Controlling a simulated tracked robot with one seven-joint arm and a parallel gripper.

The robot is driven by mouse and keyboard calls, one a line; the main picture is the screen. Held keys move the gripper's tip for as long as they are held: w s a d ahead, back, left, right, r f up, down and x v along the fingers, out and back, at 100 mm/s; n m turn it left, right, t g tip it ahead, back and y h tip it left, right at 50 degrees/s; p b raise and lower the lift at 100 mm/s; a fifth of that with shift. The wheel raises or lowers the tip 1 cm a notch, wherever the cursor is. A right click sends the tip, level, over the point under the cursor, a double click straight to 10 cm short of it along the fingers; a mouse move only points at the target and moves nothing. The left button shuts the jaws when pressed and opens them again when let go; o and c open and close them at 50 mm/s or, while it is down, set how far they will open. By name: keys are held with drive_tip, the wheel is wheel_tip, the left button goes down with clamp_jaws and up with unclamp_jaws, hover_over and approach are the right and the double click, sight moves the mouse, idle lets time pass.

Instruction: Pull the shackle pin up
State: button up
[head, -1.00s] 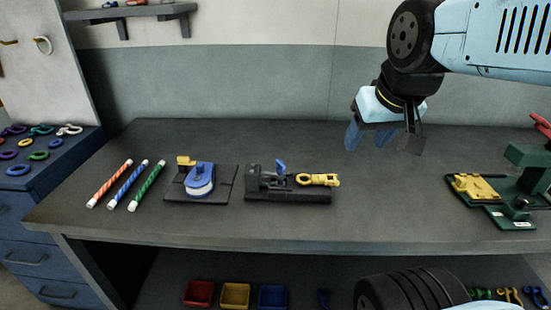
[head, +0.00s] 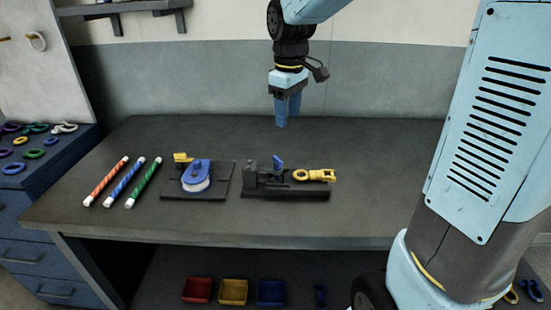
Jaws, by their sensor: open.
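The shackle fixture is a black block and base (head: 290,190) on the bench, right of the middle-left. A yellow shackle (head: 314,175) lies along it, its ring end to the left. A blue piece (head: 278,161), which looks like the pin's handle, sticks up tilted at the block's top. My gripper (head: 284,121) points down with blue fingers, above and behind the fixture, well clear of it. It is open and empty. The fingers overlap in this view, so the gap between them is hard to see.
Left of the fixture is a dark plate (head: 222,187) with a blue pulley block (head: 197,175) and a yellow piece. Several striped rods (head: 124,185) lie further left. Bins (head: 233,292) stand on the shelf below. My arm hides the bench's right end. The bench front is clear.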

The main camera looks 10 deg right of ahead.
sight(277, 158)
drive_tip(key=shift+n+g, duration=0.4)
drive_tip(key=shift+n, duration=0.3)
drive_tip(key=w+f, duration=0.1)
drive_tip(key=f, duration=0.4)
drive_tip(key=a+f, duration=0.1)
drive_tip(key=f, duration=0.4)
drive_tip(key=w+a+f, duration=0.1)
drive_tip(key=f, duration=0.5)
drive_tip(key=shift+w+a, duration=0.1)
drive_tip(key=shift+w, duration=0.25)
clamp_jaws()
drive_tip(key=shift+r, duration=0.1)
